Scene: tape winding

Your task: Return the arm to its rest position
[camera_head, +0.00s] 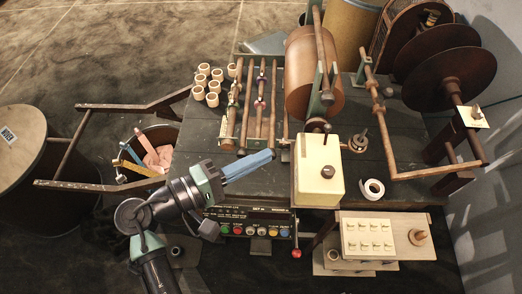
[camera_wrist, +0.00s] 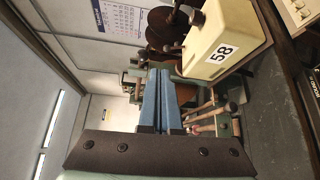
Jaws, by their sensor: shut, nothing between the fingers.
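My gripper (camera_head: 270,156) is raised in front of the winding bench in the head view. Its two long blue fingers point right and lie together with nothing between them. In the wrist view the fingers (camera_wrist: 160,72) also lie side by side, closed and empty. My arm comes up from the bottom left of the head view. The gripper appears above the bench's front edge, left of a cream box (camera_head: 319,176). I cannot tell its exact height over the bench.
A control panel (camera_head: 249,222) with coloured buttons sits below the gripper. A tape roll (camera_head: 373,188) lies right of the cream box. Several small cores (camera_head: 212,86) stand on the bench's left. A bin (camera_head: 156,140) stands left of the arm. Large brown discs (camera_head: 450,77) rise at right.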

